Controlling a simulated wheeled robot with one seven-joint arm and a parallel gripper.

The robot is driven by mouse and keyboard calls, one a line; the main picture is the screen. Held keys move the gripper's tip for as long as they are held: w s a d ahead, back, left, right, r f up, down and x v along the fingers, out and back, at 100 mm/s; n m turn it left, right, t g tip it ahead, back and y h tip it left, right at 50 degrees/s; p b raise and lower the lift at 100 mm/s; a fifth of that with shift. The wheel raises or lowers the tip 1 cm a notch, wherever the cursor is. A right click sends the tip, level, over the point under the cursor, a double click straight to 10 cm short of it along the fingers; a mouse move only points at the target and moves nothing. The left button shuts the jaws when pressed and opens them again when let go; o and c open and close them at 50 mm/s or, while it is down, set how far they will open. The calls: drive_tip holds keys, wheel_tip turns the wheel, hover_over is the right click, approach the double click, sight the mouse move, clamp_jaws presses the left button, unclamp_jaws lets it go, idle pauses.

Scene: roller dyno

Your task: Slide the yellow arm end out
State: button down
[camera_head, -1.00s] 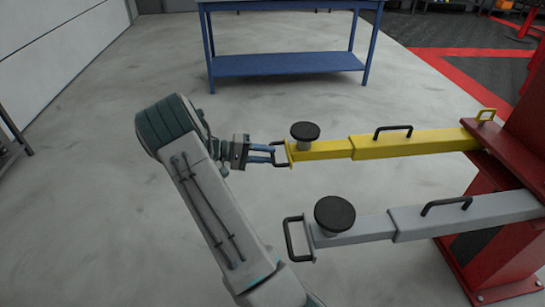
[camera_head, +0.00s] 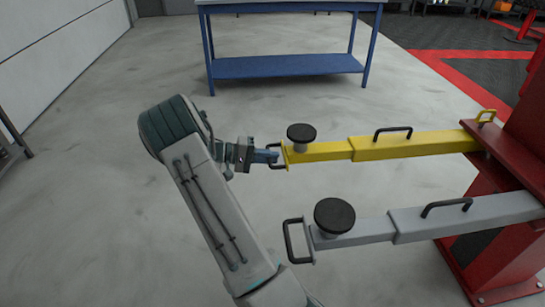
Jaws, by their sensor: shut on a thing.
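The yellow lift arm (camera_head: 415,145) reaches left from the red post. Its narrower yellow end section (camera_head: 325,151) carries a round black pad (camera_head: 301,133) on top and a dark loop handle (camera_head: 277,157) at its tip. My gripper (camera_head: 273,157) is at that handle from the left, shut on it. The fingers partly hide the handle. A black grip handle (camera_head: 393,130) stands on the thicker outer section.
A grey lift arm (camera_head: 415,222) with its own black pad (camera_head: 334,215) and end handle (camera_head: 294,240) lies in front of the yellow one. The red post (camera_head: 490,200) stands at right. A blue bench (camera_head: 288,65) is behind.

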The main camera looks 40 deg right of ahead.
drive_tip(key=f+v, duration=0.3)
drive_tip(key=v, duration=1.1)
drive_tip(key=shift+w+a, duration=0.25)
drive_tip(key=shift+a, duration=0.25)
drive_tip(key=c, duration=1.5)
unclamp_jaws()
drive_tip(key=shift+d, duration=0.1)
drive_tip(key=shift+c, duration=0.2)
drive_tip(key=p+v, duration=0.2)
drive_tip(key=v, duration=1.1)
drive_tip(key=shift+a, duration=0.4)
